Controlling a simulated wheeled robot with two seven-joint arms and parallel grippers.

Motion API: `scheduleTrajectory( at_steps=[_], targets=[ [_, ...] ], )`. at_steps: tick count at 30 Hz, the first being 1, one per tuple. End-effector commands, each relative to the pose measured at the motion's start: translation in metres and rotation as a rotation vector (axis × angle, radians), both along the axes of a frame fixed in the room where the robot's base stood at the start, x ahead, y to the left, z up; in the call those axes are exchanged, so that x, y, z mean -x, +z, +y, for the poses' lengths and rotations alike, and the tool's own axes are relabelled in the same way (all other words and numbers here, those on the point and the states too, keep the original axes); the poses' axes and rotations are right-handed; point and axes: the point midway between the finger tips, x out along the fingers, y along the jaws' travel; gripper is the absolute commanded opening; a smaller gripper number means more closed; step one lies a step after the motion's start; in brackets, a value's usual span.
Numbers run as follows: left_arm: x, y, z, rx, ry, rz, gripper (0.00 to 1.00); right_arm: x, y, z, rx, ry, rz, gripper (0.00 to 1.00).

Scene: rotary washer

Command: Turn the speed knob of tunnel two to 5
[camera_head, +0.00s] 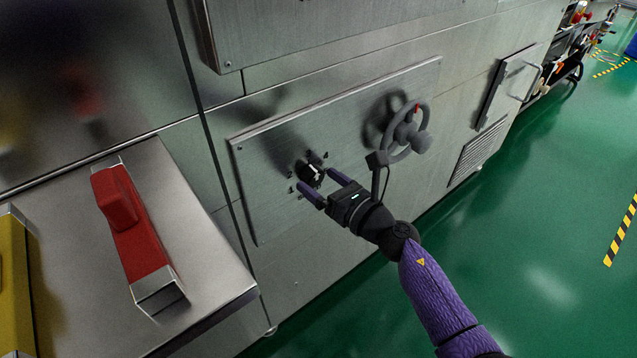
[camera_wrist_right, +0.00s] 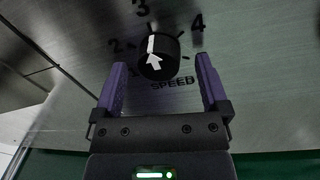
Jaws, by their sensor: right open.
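The black round speed knob (camera_head: 312,174) is on the grey metal panel, with dark marks around it. In the right wrist view the knob (camera_wrist_right: 166,62) has a white line and white arrow pointing up, between the 2 and the 3, nearer the 3. The numbers 2, 3 and 4 and the word SPEED (camera_wrist_right: 173,84) show; I cannot make out a 5. My right gripper (camera_head: 318,179) is open, its purple fingers on either side of the knob, with gaps between fingers and knob in the wrist view. My left gripper is not in view.
A handwheel (camera_head: 408,132) with a red mark sticks out of the same panel, right of my right gripper. A metal ledge (camera_head: 215,265) with a red block (camera_head: 135,235) and a yellow block (camera_head: 14,285) stands at left. Green floor (camera_head: 530,220) is open at right.

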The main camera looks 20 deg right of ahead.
Motion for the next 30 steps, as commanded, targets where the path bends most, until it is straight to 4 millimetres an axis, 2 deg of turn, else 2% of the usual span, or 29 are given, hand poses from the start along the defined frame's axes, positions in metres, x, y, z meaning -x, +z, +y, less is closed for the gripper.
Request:
scheduleTrajectory(
  at_steps=[10, 11, 21, 24, 30],
  targets=[
    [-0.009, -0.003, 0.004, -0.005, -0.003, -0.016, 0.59, -0.006, 0.000, 0.003, -0.002, 0.000, 0.001, 0.94],
    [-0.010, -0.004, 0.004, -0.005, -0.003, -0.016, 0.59, -0.006, 0.000, 0.003, -0.002, 0.000, 0.001, 0.90],
    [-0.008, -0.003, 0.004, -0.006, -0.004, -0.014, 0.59, -0.006, 0.000, 0.003, -0.002, 0.000, 0.001, 0.18],
    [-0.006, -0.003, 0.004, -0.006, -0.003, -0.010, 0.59, -0.006, 0.000, 0.003, -0.002, 0.000, 0.001, 0.00],
    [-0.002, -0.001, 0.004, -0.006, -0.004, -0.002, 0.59, -0.006, 0.000, 0.003, -0.017, 0.001, 0.008, 0.00]
  ],
)
